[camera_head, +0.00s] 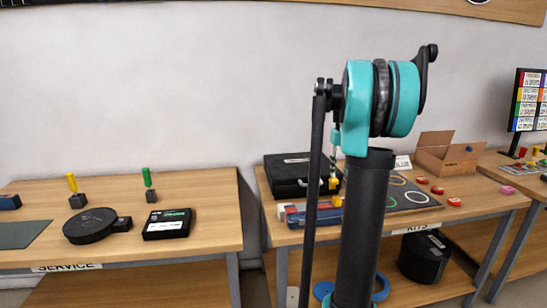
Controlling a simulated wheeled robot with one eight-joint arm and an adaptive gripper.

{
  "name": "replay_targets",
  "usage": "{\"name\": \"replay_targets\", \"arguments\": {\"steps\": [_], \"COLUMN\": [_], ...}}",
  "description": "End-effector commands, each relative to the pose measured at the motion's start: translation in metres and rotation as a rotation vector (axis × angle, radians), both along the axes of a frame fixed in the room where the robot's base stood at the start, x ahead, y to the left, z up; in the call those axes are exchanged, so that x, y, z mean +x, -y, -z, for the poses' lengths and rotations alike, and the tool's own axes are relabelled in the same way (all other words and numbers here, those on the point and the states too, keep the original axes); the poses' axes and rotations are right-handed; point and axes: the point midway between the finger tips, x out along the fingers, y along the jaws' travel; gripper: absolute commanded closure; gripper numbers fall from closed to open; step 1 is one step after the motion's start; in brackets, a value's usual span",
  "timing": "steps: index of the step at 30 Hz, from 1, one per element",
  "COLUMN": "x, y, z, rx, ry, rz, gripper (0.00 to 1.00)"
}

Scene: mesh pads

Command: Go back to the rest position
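My own arm shows in the head view. A dark upright column carries a teal and black joint, and a thin dark link runs down on its left. I cannot make out my gripper or its fingers anywhere in the view. The arm stands in front of the middle table (470,212) and hides part of it. I cannot tell whether anything is held.
The left table (190,245), labelled SERVICE, holds a black disc (90,226), a black box (167,224) and upright yellow and green tools. The middle table holds a black case (290,174), a ring board (410,195) and a cardboard box (447,155). A colour-chart screen (528,100) stands right.

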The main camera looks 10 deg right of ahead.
Motion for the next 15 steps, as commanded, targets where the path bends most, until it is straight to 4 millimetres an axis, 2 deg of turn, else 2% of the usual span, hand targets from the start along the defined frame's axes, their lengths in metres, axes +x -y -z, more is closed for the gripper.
{"name": "replay_targets", "arguments": {"steps": [4,7,11,15], "x": [-0.015,-0.038,-0.080,-0.134], "y": [-0.027,-0.061,-0.109,-0.153], "z": [0.015,0.037,0.074,0.117], "rx": [-0.009,-0.020,-0.030,-0.030], "ry": [0.028,0.070,0.137,0.211], "rz": [-0.005,-0.008,-0.009,-0.010], "gripper": [0.66,0.66,0.66,0.66]}}
